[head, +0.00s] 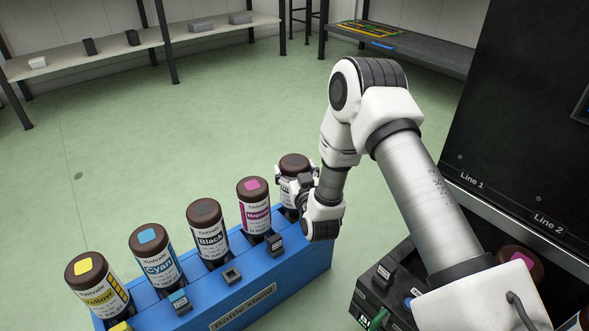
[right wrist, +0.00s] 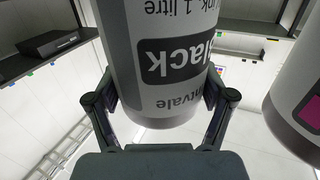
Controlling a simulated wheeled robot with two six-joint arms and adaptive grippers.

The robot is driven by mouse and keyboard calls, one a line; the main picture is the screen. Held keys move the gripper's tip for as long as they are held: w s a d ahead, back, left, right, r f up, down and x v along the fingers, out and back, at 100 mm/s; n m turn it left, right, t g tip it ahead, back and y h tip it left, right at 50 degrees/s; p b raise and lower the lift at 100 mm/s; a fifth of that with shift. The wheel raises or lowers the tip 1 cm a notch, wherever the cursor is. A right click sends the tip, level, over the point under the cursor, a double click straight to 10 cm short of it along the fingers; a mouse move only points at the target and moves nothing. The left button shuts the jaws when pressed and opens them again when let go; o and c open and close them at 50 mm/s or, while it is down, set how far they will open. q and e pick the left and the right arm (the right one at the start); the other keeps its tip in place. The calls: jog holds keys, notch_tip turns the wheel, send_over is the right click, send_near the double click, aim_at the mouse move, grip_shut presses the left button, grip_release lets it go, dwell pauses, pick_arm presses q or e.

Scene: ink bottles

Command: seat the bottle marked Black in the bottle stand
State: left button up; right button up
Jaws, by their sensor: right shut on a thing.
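My right gripper (head: 298,183) is shut around a dark-capped bottle (head: 294,163) at the right end of the blue bottle stand (head: 262,300). In the right wrist view this bottle (right wrist: 165,95) fills the middle between the fingers, and its upside-down label reads Black. The gripper and arm hide its lower part, so I cannot tell whether its base rests in the stand. Another bottle labelled Black (head: 209,235) stands in the stand's middle, between the Cyan bottle (head: 156,260) and the Magenta bottle (head: 254,208). My left gripper is not in view.
The Yellow bottle (head: 97,290) stands at the stand's left end. The Magenta bottle is close beside the held one. A dark machine (head: 535,110) marked Line 1 and Line 2 is at right, with a magenta-marked bottle (head: 522,262) below. Shelves (head: 130,48) line the back; the green floor is clear.

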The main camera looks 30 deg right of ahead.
jog(key=shift+f, duration=0.4)
jog(key=o, duration=1.7)
jog(key=v, duration=1.2)
